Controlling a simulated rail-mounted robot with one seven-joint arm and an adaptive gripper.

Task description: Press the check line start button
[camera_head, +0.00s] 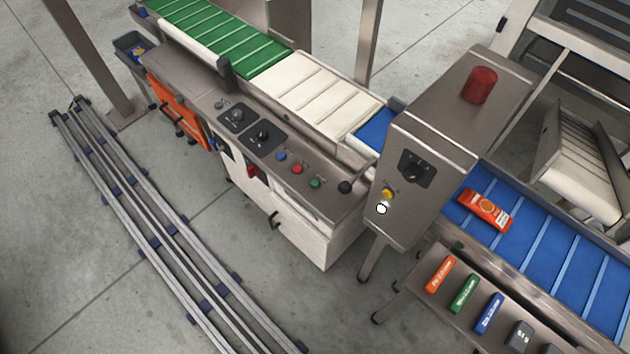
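A steel console (330,200) beside the conveyor carries a blue button (281,156), a red button (297,169) and a green button (315,183) in a row. A grey cabinet (440,125) to its right has a black rotary switch (415,168), a yellow button (388,194) and a white button (381,209) on its front face. The labels are too small to read, so I cannot tell which one is the check line start button. My gripper is not in view.
A red beacon (479,85) tops the cabinet. A black ball knob (345,187) stands at the console's right end. An orange packet (485,210) lies on the blue belt (560,245). Metal rails (165,225) run along the floor, with open floor between them and the console.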

